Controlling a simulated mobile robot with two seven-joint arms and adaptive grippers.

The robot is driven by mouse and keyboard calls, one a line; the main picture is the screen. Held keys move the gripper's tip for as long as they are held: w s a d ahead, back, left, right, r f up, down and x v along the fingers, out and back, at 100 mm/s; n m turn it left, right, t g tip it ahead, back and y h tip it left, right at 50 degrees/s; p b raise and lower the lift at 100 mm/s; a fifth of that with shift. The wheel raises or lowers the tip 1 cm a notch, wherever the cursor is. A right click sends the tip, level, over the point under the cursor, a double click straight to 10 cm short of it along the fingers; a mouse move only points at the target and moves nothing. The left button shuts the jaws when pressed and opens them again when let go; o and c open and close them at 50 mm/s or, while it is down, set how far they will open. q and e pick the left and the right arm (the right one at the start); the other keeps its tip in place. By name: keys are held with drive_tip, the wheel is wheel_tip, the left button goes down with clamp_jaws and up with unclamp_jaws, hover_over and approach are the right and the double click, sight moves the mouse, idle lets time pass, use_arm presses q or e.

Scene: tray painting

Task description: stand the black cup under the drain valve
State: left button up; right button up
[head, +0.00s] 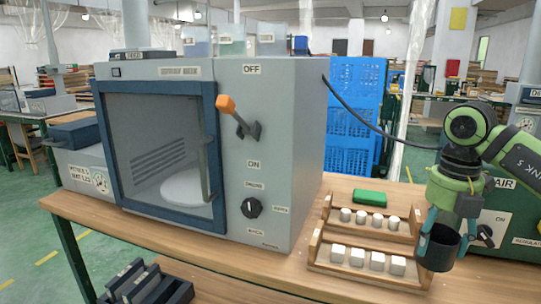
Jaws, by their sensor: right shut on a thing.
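The black cup (438,250) is at the right of the head view, upright, with its dark mouth facing up. My right gripper (444,240) comes down from above and is shut on the cup, with a teal finger at either side of it. The cup appears in front of the right end of the wooden rack; I cannot tell its height above the table. A green machine (512,205) labelled "AIR" and "REGULATOR" stands behind my right arm, partly hidden by it. I cannot make out the drain valve. My left gripper is not in view.
A grey oven-like cabinet (285,150) with an orange-tipped lever (228,106) fills the table's middle.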

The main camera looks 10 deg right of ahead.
drive_tip(key=a+f+m, duration=0.2)
drive_tip(key=a+m, duration=0.8)
drive_tip(key=m, duration=0.4)
drive_tip(key=a+f+m, duration=0.2)
drive_tip(key=a+m, duration=0.7)
drive_tip(key=m, duration=0.4)
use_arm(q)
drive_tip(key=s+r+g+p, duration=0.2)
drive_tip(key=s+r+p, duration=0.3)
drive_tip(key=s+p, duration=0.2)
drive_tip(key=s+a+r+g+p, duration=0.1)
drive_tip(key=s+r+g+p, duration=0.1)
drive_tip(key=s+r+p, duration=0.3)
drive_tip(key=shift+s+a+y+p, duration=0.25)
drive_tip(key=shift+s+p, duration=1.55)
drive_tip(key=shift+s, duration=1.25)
use_arm(e)
drive_tip(key=s+r, duration=0.1)
drive_tip(key=s, duration=0.5)
drive_tip(key=shift+s+a+r+n, duration=0.2)
drive_tip(key=shift+s+r+n, duration=0.1)
drive_tip(key=shift+r, duration=0.1)
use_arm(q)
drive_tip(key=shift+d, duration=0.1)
